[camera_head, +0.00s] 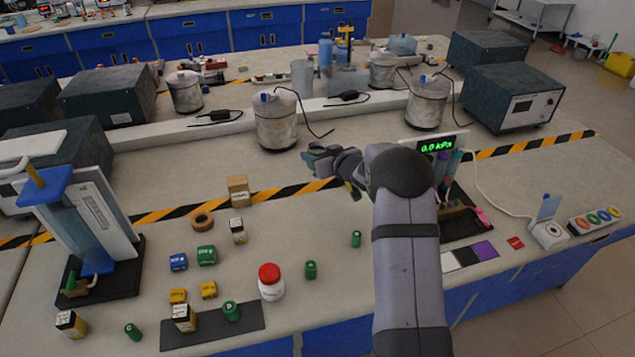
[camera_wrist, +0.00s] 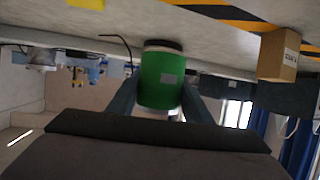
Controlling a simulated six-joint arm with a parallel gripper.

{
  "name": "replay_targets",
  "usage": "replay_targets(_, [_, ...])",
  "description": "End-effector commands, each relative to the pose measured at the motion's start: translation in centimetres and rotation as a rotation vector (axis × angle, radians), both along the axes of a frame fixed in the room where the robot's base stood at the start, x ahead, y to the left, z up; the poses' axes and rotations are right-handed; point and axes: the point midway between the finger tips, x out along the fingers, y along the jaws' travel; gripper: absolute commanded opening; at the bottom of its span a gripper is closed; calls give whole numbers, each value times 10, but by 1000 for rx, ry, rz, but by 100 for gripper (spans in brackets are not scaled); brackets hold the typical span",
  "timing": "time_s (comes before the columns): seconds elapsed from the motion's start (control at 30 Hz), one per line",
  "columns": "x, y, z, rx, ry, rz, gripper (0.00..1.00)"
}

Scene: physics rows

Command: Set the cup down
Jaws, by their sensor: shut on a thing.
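A green cylinder with a dark end and a pale label, which I take as the cup (camera_wrist: 162,82), sits between the two fingers of my gripper (camera_wrist: 160,96) in the wrist view. The gripper is shut on its sides. In the head view my gripper (camera_head: 335,165) reaches left above the bench (camera_head: 300,215), near the striped tape; the cup is hardly visible there. The wrist view shows the bench surface along its top, apart from the cup's body as far as I can tell.
A cardboard box (camera_head: 238,190) stands left of the gripper and also shows in the wrist view (camera_wrist: 278,55). A metal canister (camera_head: 276,122) stands behind it.

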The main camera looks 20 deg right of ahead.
Motion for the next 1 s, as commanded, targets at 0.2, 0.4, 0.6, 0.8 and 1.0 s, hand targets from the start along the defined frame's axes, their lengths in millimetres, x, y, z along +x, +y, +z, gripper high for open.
replay_targets(0.2, [-1,0,-36,0,3,0,23])
replay_targets(0.4, [0,0,-49,0,0,1,23])
replay_targets(0.6, [0,0,-55,0,2,1,23])
replay_targets(0.8, [0,0,-78,0,2,1,23])
replay_targets(1.0, [0,0,-86,-1,-1,0,23])
